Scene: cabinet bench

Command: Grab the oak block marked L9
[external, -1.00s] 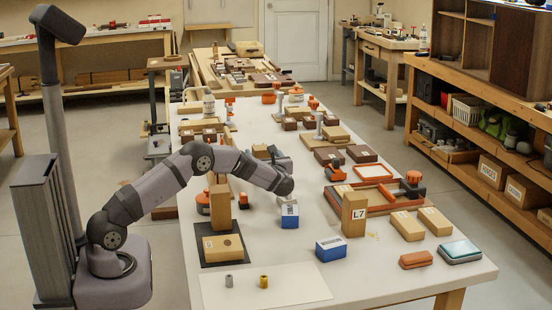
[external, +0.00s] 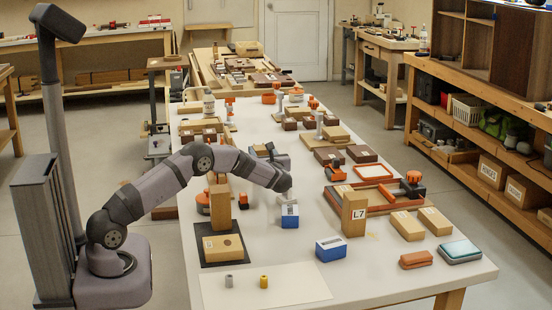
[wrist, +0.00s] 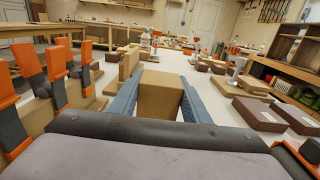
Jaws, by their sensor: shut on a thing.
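My gripper (wrist: 160,78) has its two blue fingers on either side of a plain oak block (wrist: 160,98) in the wrist view and is shut on it. No marking shows on the side facing the wrist camera, so I cannot read L9 there. In the external view my gripper (external: 277,159) points away along the bench, beyond the wrist, with a small oak block (external: 262,150) at its end. That block's label is too small to read. A different upright oak block marked L7 (external: 354,214) stands nearer, to the right.
Blue boxes (external: 330,248) stand on the near bench. In the wrist view, orange-and-dark clamps (wrist: 55,75) stand close at left and dark wooden blocks (wrist: 258,113) lie at right.

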